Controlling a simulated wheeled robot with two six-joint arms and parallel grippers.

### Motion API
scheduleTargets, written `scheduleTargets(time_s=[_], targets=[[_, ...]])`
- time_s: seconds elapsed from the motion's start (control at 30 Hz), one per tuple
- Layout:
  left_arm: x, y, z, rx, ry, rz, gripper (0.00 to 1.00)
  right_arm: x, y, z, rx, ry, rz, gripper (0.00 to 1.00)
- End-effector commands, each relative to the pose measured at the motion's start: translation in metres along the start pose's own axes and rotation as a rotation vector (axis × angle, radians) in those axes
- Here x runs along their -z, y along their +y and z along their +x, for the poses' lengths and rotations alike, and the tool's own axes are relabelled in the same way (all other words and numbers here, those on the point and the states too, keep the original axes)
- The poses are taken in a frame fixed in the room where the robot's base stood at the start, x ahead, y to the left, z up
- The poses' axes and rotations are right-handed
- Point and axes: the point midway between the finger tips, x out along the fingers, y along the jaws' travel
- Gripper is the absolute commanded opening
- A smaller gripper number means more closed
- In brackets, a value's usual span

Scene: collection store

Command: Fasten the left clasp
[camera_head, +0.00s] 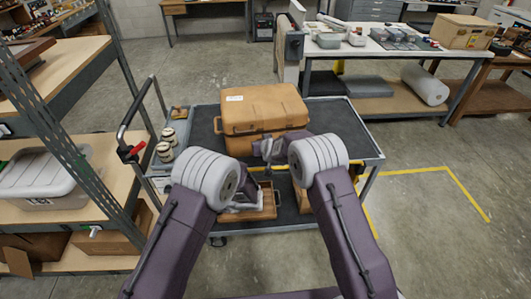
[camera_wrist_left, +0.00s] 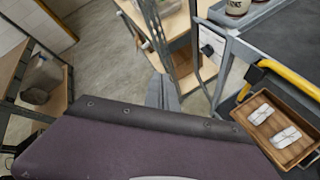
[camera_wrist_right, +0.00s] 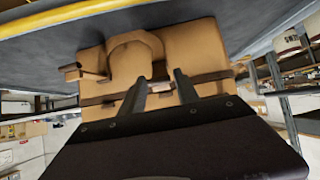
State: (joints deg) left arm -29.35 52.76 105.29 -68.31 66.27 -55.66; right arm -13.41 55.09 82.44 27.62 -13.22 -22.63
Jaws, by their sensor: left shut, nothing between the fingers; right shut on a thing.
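A tan case (camera_head: 262,108) lies closed-looking on the cart, its front towards me. In the right wrist view, the case (camera_wrist_right: 200,50) appears upside down, with a curved handle (camera_wrist_right: 135,42) and a small clasp-like fitting (camera_wrist_right: 85,74) left of it. My right gripper (camera_head: 266,150) is at the middle of the case's front. In the left wrist view, my left gripper (camera_wrist_left: 163,90) is shut and empty, clear of the case. I cannot tell whether the clasps are fastened.
The cart (camera_head: 352,140) has free dark surface to the right of the case. White-lidded jars (camera_head: 168,145) stand at its left. A wooden tray (camera_wrist_left: 265,140) with two white items is below the left arm. Shelving (camera_head: 60,120) stands close on the left.

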Motion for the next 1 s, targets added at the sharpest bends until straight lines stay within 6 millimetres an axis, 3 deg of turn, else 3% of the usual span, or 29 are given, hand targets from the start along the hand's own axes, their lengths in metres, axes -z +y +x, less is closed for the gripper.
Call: scheduleTargets(time_s=[0.03, 0.07, 0.2, 0.33, 0.43, 0.57, 0.77, 1.0], targets=[[-0.007, -0.033, -0.008, 0.03, -0.155, 0.186, 0.0, 0.0, 0.0, 0.0, 0.0, 0.001, 0.0, 0.0], [-0.013, -0.053, -0.015, 0.043, -0.259, 0.295, 0.0, 0.0, 0.0, 0.0, 0.0, 0.001, 0.0, 0.0], [-0.018, -0.141, -0.076, 0.052, -0.745, 0.7, 0.0, 0.0, 0.0, 0.0, 0.0, 0.001, 0.0, 0.0], [0.006, -0.19, -0.141, 0.008, -1.121, 0.897, 0.0, 0.0, 0.0, 0.0, 0.0, 0.001, 0.0, 0.0], [0.027, -0.207, -0.177, -0.029, -1.31, 0.96, 0.0, 0.0, 0.0, 0.0, 0.0, 0.001, 0.0, 0.0], [0.04, -0.214, -0.199, -0.057, -1.423, 0.984, 0.0, 0.0, 0.0, 0.0, 0.0, 0.001, 0.0, 0.0], [0.037, -0.217, -0.2, -0.061, -1.435, 0.985, 0.0, 0.0, 0.0, 0.0, 0.0, 0.001, 0.0, 0.0], [-0.002, -0.239, -0.189, -0.062, -1.429, 0.983, 0.0, 0.0, 0.0, 0.0, 0.0, 0.001, 0.0, 0.0]])
